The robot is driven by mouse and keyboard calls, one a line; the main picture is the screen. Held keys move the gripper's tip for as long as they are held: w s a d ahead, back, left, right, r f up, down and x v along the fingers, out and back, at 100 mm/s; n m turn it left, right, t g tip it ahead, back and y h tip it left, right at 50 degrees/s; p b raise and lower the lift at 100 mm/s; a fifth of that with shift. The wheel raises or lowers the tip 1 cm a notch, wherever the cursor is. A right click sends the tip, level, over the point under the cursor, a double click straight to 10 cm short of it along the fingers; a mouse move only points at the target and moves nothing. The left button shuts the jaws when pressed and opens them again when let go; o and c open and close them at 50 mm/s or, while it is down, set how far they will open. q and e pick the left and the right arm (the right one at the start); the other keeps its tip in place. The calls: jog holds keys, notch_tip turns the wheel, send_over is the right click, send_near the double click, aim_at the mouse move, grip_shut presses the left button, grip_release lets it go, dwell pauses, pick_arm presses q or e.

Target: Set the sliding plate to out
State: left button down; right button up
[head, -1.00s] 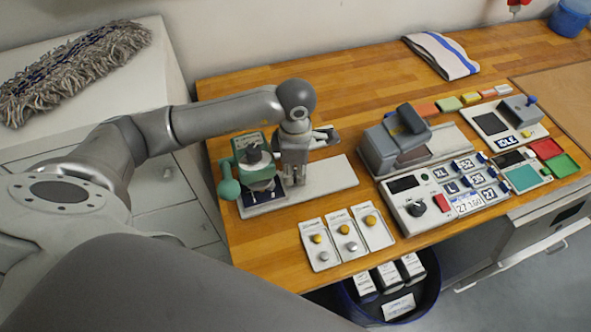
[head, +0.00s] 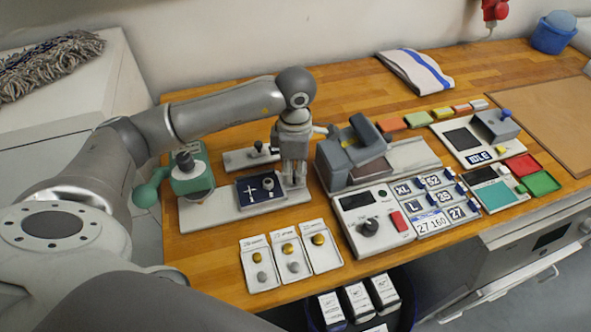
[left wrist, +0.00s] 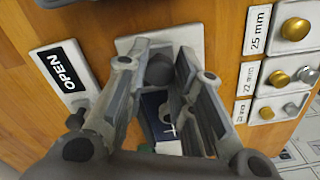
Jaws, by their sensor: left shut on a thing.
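The dark blue sliding plate (head: 246,194) bears a white cross mark and a small grey post. It lies on the right part of a long white base (head: 210,215), clear of the green press (head: 190,178) at the base's left end. My left gripper (head: 293,184) is shut at the plate's right end, and its fingers hide the part gripped. In the left wrist view, part of the blue plate (left wrist: 160,118) shows between the fingers of my left gripper (left wrist: 158,66), with a dark round knob near the tips. My right gripper is not in view.
Behind the base is a small white plate with a dark knob (head: 258,147). Button cards (head: 291,258) lie in front. A grey device (head: 350,155) and a control panel (head: 372,222) stand close on the right. The wood at the back left is clear.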

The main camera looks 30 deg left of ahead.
pick_arm(q)
jog(key=shift+w+d+r, duration=0.1)
jog(key=shift+w, duration=0.05)
jog(key=c, duration=1.6)
grip_release()
jog(key=o, duration=0.3)
jog(key=shift+d, duration=0.1)
jog(key=shift+o, duration=0.5)
jog(key=shift+w, duration=0.1)
notch_tip(320, 180, up, 12)
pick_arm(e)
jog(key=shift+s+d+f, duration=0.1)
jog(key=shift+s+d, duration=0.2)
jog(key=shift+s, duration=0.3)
